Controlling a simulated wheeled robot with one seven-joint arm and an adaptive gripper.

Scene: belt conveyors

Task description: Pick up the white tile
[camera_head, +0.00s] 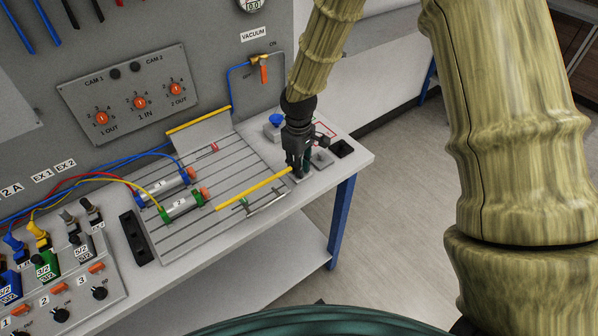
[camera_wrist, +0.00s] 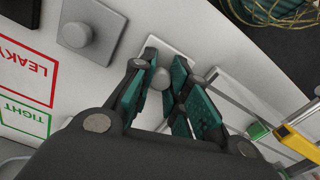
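The white tile (camera_wrist: 181,43) is a flat square plate with a round grey knob (camera_wrist: 160,78) in its middle, seen in the wrist view. My gripper (camera_wrist: 161,75) is over it, with its teal-padded fingers on either side of the knob. The pads are very near the knob, but I cannot tell whether they press on it. The fingers hide part of the tile. In the head view my gripper (camera_head: 299,172) points down at the right end of the workbench, and its fingers hide the tile there.
A grey tile with a knob (camera_wrist: 90,30) lies beside it, also seen in the head view (camera_head: 322,158). A yellow rod (camera_head: 253,189) and the grooved plate (camera_head: 225,160) with cylinders lie to the left.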

